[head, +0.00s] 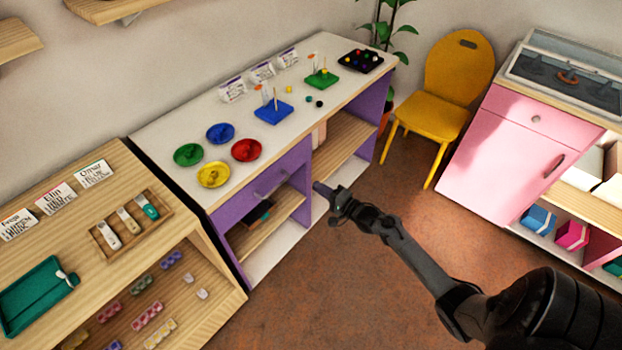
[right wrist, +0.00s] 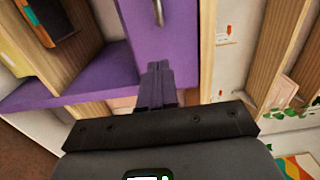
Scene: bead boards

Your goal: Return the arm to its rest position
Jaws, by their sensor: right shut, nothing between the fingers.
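My right arm comes in from the lower right of the head view. Its gripper (head: 328,190) is shut and empty, in the air in front of the purple cabinet (head: 243,197). In the right wrist view the closed fingers (right wrist: 158,84) point at a purple panel (right wrist: 172,30) with a metal handle. I cannot tell how far the fingertips are from the cabinet. My left gripper is not in view.
The white cabinet top (head: 180,140) holds a green dish (head: 188,154), blue, red and yellow dishes, a blue peg board (head: 273,112), a green peg board (head: 322,79) and loose beads. A yellow chair (head: 446,105) and pink unit (head: 495,150) stand right. The brown floor (head: 330,275) is clear.

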